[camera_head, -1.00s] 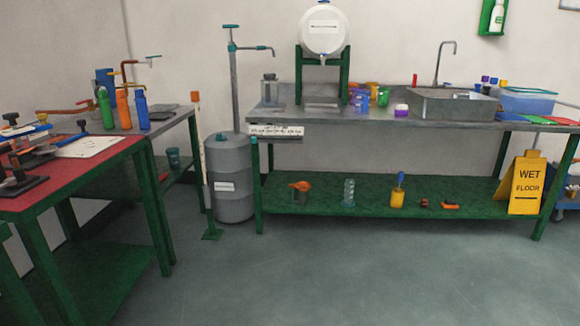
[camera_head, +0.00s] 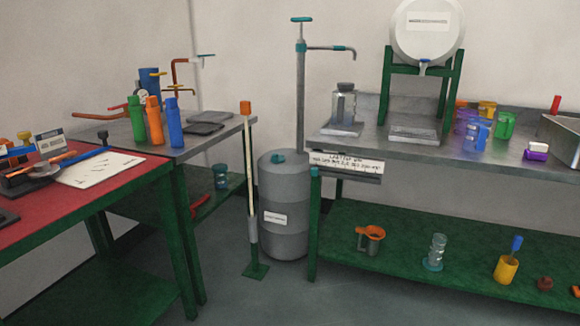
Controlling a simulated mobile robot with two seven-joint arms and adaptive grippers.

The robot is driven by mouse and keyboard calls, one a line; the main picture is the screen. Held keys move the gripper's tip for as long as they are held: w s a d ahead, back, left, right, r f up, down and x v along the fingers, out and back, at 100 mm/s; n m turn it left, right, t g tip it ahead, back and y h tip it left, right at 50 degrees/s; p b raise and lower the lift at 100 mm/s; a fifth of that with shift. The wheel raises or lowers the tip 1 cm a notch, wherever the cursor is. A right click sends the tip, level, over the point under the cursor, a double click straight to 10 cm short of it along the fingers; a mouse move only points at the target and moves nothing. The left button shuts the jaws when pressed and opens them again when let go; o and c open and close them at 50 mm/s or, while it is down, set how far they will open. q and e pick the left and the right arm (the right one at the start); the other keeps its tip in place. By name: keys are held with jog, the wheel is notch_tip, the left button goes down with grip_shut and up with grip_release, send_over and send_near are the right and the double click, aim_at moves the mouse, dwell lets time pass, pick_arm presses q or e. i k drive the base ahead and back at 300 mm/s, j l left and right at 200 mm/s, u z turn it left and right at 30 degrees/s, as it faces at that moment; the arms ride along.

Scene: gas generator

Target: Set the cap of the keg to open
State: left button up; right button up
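A white round container (camera_head: 427,32) with a label and a small blue tap lies on a green stand at the upper right. A grey barrel (camera_head: 284,205) with a white label stands on the floor between the two work areas. A small teal cap-like piece (camera_head: 278,158) sits on its top, and a tall grey pump pipe (camera_head: 301,90) with a teal handle rises behind it. I cannot tell from the labels which container is the keg, nor whether a cap is open or shut. Neither of my grippers is in view.
A green-framed bench (camera_head: 365,148) with a lower shelf stands right of the barrel. A red-topped table (camera_head: 120,178) and a metal table with several bottles stand at left. A thin post (camera_head: 250,190) stands on the floor in front of the barrel. Floor before it is free.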

aim_at(274, 158)
jog(key=i+l+u, duration=0.4)
jog(key=i+l, duration=0.2)
jog(key=i+l+z, duration=0.1)
jog(key=i+z, duration=0.2)
jog(key=i, duration=0.2)
